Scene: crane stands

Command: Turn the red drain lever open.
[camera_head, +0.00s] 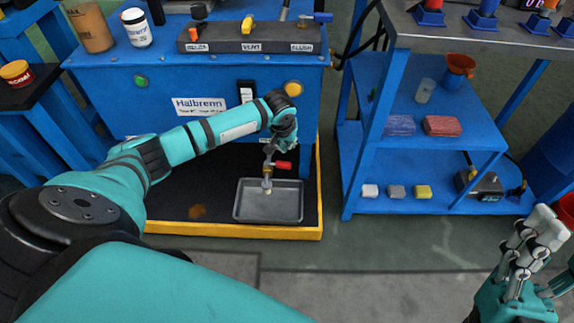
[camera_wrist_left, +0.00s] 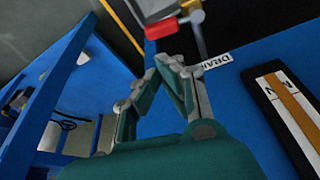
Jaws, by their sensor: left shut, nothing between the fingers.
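The red drain lever (camera_head: 283,165) sticks out to the right from a small brass drain valve (camera_head: 267,170), low at the front of the blue cabinet. In the left wrist view the lever (camera_wrist_left: 168,28) lies just beyond my fingertips, beside the brass valve body (camera_wrist_left: 190,8). My left gripper (camera_head: 269,150) is shut and empty, pointing down close to the lever. In the left wrist view its fingertips (camera_wrist_left: 168,62) meet just short of the lever; whether they touch it I cannot tell. My right gripper (camera_head: 545,222) is at the lower right, far from the lever.
A grey tray (camera_head: 270,220) lies below the valve inside a yellow-edged floor pan (camera_head: 240,232). The blue cabinet front (camera_head: 205,88) has a label, a switch and round buttons. A blue shelf rack (camera_head: 365,195) stands to the right, with open floor before it.

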